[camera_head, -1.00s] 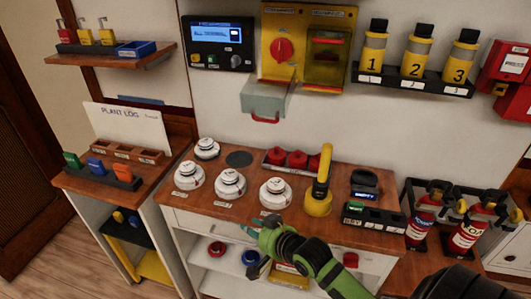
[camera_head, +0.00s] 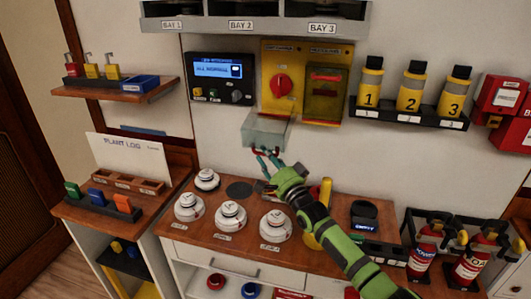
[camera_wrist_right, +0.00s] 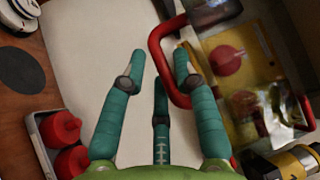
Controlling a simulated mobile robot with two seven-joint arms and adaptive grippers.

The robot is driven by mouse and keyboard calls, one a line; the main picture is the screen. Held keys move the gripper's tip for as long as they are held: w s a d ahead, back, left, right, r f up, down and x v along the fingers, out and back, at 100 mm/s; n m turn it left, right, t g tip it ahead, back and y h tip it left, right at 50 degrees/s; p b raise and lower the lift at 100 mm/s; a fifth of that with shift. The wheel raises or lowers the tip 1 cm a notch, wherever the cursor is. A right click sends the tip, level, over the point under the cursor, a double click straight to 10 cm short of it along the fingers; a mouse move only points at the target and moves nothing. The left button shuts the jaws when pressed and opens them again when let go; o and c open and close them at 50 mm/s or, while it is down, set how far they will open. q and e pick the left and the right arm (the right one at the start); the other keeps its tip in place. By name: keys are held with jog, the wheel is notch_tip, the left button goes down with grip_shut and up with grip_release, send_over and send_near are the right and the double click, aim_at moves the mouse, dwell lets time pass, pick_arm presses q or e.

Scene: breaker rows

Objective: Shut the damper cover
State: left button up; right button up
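The damper cover (camera_head: 264,131), as I take it, is a clear flap sticking out open below the red-knob half of the yellow panel (camera_head: 271,57). Its red handle (camera_wrist_right: 157,55) is at its front edge. My right gripper (camera_head: 265,160) is at that handle, reaching up over the counter. In the right wrist view the right gripper (camera_wrist_right: 160,68) is open, with one side of the handle between its fingertips and the lower bar passing by the right finger. Whether they touch, I cannot tell. My left gripper is not in view.
A second tinted cover (camera_head: 326,94) lies over the panel's right half. White round detectors (camera_head: 230,215) stand on the counter (camera_head: 185,240) below. Numbered yellow bottles (camera_head: 411,86) are racked at right. A display unit (camera_head: 222,78) is at left. The bay shelf (camera_head: 250,25) is above.

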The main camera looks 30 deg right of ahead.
jog(key=shift+w+r, duration=0.2)
jog(key=shift+w, duration=0.35)
grip_shut()
